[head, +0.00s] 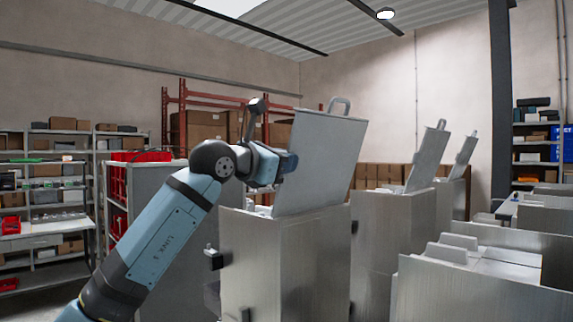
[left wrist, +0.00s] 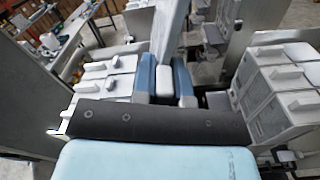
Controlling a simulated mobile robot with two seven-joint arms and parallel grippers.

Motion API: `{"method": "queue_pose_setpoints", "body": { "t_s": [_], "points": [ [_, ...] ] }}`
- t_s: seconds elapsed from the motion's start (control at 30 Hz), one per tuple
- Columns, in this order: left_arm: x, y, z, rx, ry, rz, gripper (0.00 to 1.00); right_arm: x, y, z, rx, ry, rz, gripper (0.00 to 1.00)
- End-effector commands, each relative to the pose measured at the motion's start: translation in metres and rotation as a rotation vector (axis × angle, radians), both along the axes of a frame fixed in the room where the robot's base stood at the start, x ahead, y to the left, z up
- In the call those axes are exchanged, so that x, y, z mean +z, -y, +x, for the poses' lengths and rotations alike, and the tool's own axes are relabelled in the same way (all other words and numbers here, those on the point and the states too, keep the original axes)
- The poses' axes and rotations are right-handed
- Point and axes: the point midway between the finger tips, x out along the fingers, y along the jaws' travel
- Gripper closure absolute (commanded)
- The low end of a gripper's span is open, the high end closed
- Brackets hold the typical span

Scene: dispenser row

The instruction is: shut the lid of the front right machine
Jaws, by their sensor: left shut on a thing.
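The nearest machine (head: 285,260) in the middle of the head view is a tall grey metal cabinet. Its flat grey lid (head: 322,165) stands raised and tilted, with a loop handle (head: 340,105) at its top edge. My left gripper (head: 288,163) is at the left edge of this lid and shut on it. The fingertips are partly hidden in the head view. My right gripper is not in view.
Two more machines with raised lids (head: 427,157) (head: 463,155) stand behind. Another metal machine (head: 480,280) stands close at the right. White compartment covers (left wrist: 108,75) lie beside the fingers in the left wrist view. Shelves (head: 50,200) and red crates (head: 118,185) are at the left.

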Motion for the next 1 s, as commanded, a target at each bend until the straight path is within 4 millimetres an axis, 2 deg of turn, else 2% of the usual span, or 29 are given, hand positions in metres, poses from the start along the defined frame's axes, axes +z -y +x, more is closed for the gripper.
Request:
{"method": "queue_pose_setpoints", "body": {
  "t_s": [0.5,1.0],
  "points": [
    [0.008,-0.033,0.033,0.002,-0.252,-0.250,1.00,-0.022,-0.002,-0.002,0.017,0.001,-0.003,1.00],
    [0.007,-0.053,0.052,0.001,-0.398,-0.397,1.00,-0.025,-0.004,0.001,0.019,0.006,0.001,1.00]
  ]
}}
